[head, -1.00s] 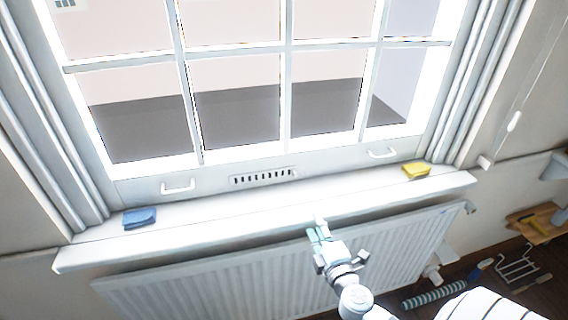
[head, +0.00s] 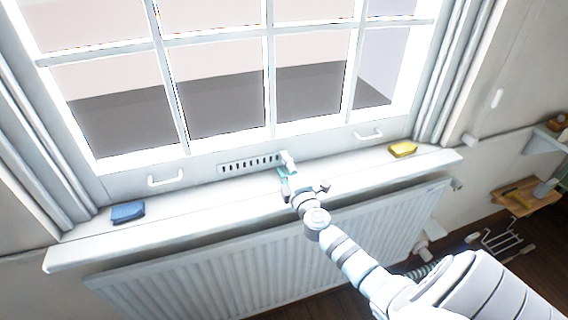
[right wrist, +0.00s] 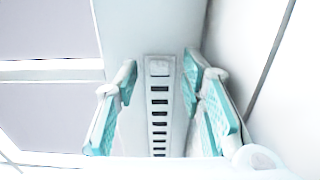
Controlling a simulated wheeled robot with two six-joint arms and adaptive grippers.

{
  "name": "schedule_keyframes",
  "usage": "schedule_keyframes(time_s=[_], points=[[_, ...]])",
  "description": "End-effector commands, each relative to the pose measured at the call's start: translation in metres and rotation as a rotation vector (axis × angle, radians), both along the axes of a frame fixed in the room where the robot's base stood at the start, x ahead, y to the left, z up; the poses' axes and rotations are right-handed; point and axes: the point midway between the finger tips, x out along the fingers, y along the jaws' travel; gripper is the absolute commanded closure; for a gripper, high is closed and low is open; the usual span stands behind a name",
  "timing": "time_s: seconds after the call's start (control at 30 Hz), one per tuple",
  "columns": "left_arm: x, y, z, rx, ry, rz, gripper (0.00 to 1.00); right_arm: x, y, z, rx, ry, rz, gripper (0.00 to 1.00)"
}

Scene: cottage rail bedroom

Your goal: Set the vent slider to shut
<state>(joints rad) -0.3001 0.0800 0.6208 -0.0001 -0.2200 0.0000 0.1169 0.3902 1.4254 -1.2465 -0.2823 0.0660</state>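The vent (head: 248,164) is a slotted strip in the bottom rail of the window, just above the sill. Its slots look dark. In the right wrist view the vent (right wrist: 159,118) runs between my fingers, with a pale square piece (right wrist: 160,68) at its far end, which looks like the slider's tab. My right gripper (head: 287,165) is at the vent's right end in the head view, hiding part of it. The right wrist view shows this gripper (right wrist: 158,75) open, with teal pads on either side of the vent; contact cannot be told. My left gripper is not in view.
A blue cloth or sponge (head: 128,212) lies on the left of the sill (head: 200,210), and a yellow sponge (head: 403,149) on the right. Two white sash handles, left (head: 166,181) and right (head: 368,135), flank the vent. A radiator (head: 190,275) stands below.

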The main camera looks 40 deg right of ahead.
Motion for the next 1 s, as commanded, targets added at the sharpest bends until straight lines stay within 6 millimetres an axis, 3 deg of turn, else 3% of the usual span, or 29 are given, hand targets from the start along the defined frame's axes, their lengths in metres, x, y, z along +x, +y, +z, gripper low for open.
schedule_keyframes(time_s=[0.13,0.4,0.63,1.0], points=[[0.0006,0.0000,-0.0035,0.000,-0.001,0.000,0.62,0.0129,-0.0034,-0.0007,0.000,0.000,0.001,0.63],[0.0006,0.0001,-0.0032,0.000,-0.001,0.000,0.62,0.0148,-0.0042,-0.0006,0.000,0.001,0.002,0.63],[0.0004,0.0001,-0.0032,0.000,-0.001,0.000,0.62,0.0146,-0.0040,-0.0005,0.000,0.001,0.002,0.99],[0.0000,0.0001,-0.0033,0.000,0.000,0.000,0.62,0.0142,-0.0040,-0.0015,0.001,0.003,0.002,1.00]])
